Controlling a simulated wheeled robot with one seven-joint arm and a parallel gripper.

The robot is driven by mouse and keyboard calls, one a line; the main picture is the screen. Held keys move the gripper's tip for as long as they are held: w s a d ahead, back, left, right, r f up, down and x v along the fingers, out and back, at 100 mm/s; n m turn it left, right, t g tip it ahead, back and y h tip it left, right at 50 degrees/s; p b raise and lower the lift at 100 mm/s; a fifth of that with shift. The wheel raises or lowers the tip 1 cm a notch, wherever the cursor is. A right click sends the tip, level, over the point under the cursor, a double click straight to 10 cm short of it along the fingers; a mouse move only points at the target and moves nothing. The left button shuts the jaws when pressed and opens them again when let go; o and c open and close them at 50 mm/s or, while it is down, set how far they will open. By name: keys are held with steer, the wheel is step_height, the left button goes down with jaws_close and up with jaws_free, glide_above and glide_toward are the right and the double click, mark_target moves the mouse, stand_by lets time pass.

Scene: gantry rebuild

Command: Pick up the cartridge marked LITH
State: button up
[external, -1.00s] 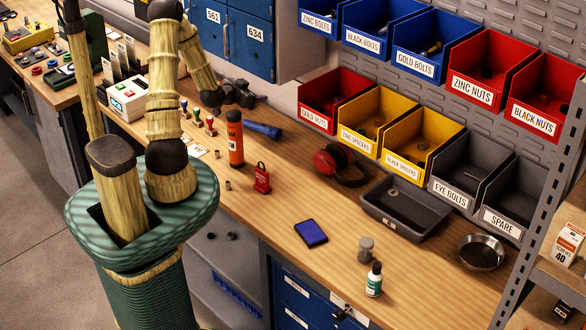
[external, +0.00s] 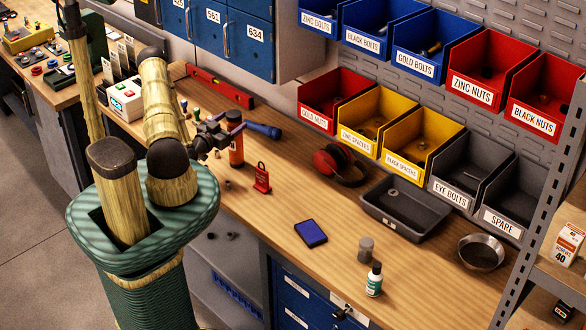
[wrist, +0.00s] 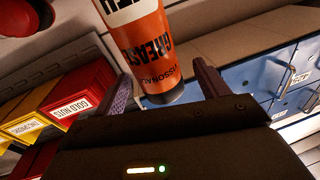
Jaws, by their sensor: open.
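The orange cartridge (external: 236,153) stands upright on the wooden bench, its upper part partly hidden by my gripper in the external view. In the wrist view the cartridge (wrist: 152,50) shows upside down, with "GREASE" on orange and cut-off black letters on a white band, too little to read surely. My gripper (external: 229,127) is open at the cartridge's upper part. In the wrist view the fingers of my gripper (wrist: 163,82) lie to the left and right of the cartridge's end, with visible gaps. I see no contact.
Small stamps (external: 197,115) stand to the left. The bench front around the blue notebook (external: 311,233) is mostly clear.

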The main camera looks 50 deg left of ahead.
steer(key=f, duration=0.1)
steer(key=s+f+n, duration=0.1)
steer(key=shift+s+d+f+g, duration=0.1)
steer(key=shift+d+f+g, duration=0.05)
steer(key=shift+f+g, duration=0.2)
steer(key=shift+w+r+p, duration=0.2)
steer(key=shift+w+p, duration=0.25)
steer(key=shift+w, duration=0.15)
steer(key=w+p, duration=0.1)
steer(key=w, duration=0.2)
steer(key=shift+a+p, duration=0.35)
steer(key=shift+w+f, duration=0.15)
steer(key=shift+w, duration=0.3)
jaws_close()
